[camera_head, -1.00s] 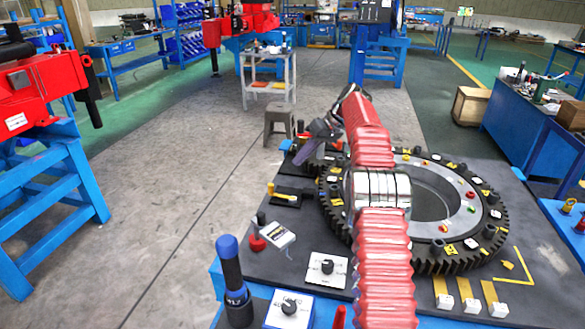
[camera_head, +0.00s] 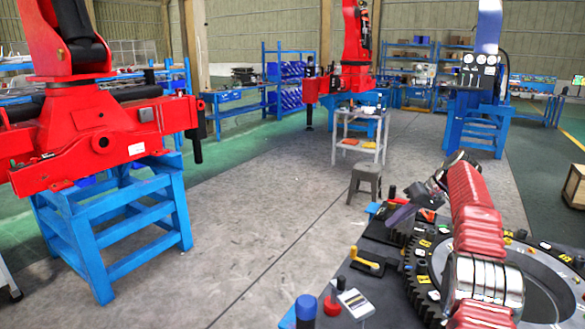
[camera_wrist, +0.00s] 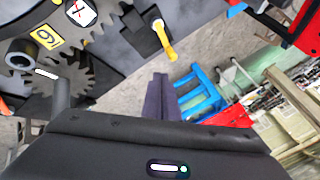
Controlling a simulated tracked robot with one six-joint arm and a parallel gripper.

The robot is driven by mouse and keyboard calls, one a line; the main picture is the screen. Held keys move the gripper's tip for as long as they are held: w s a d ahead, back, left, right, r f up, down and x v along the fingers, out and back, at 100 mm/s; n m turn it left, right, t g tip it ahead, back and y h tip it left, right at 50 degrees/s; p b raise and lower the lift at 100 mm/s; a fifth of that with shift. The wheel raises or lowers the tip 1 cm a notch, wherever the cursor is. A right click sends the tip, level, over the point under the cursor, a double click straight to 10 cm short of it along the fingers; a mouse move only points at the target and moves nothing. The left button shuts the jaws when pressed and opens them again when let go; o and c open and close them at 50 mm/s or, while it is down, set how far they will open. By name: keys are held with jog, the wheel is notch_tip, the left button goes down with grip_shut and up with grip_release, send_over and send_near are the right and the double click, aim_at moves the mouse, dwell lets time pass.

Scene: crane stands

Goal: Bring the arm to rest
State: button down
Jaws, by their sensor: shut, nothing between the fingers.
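My arm, in a red ribbed sleeve with a silver band, reaches over the black workbench (camera_head: 385,262) at the lower right of the head view. My gripper (camera_head: 403,216) is at its far end, beside the toothed ring gear (camera_head: 420,290). Its dark purplish fingers (camera_wrist: 158,95) show closed together and empty in the wrist view, with the grey floor behind them. The gear's teeth and a yellow number tag (camera_wrist: 46,37) show at the upper left of that view. I cannot tell the gripper's exact height above the bench.
A yellow-handled lever (camera_head: 366,257), a red button (camera_head: 333,304) and a blue-topped handle (camera_head: 306,308) stand on the bench's near left part. A grey stool (camera_head: 366,181) and white trolley (camera_head: 360,140) stand beyond. A red machine on a blue stand (camera_head: 105,235) is at left. The floor between is clear.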

jog(key=s+f+m+g+h, duration=0.1)
jog(key=s+f+m+h, duration=0.1)
jog(key=s+f+m, duration=0.45)
jog(key=s+a+r+n+t+h, duration=0.1)
jog(key=s+a+r, duration=0.1)
jog(key=s+a, duration=0.5)
jog(key=s+a+r+n+t+h, duration=0.1)
jog(key=s+a, duration=0.6)
jog(key=s, duration=1.2)
jog(key=s+a+r+n+t+h, duration=0.1)
jog(key=s+a+r, duration=0.4)
jog(key=s, duration=0.9)
jog(key=shift+a+r+n+h, duration=0.3)
jog(key=shift+a+h, duration=0.4)
jog(key=shift+a, duration=0.45)
